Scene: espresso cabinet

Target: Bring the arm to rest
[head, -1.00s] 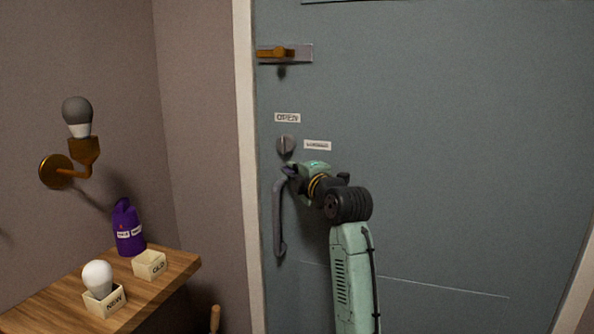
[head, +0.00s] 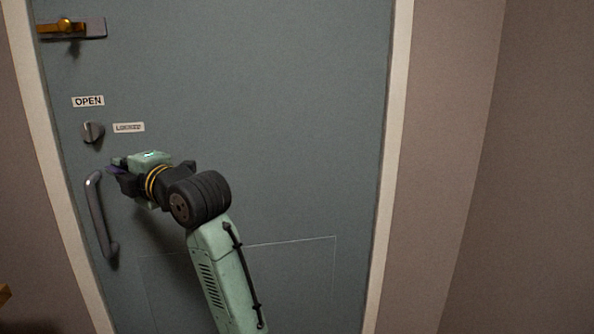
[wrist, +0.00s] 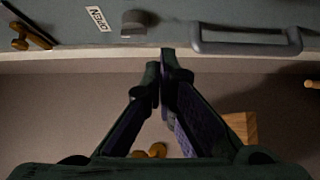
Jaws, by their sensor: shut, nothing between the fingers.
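My gripper (head: 117,168) is in front of the grey-blue door (head: 290,130), just below the round lock knob (head: 93,132) and near the top of the grey pull handle (head: 97,215). In the wrist view its two fingers (wrist: 162,62) meet at the tips with nothing between them. The lock knob also shows in the wrist view (wrist: 135,22), as does the pull handle (wrist: 245,40), beyond the fingertips. In the head view I cannot tell whether the gripper touches the door.
An "OPEN" label (head: 88,101) is above the knob and a second label (head: 128,127) is to its right. A brass latch (head: 65,28) is at the door's upper left. The door's right part is clear. A wooden table corner (wrist: 242,128) shows in the wrist view.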

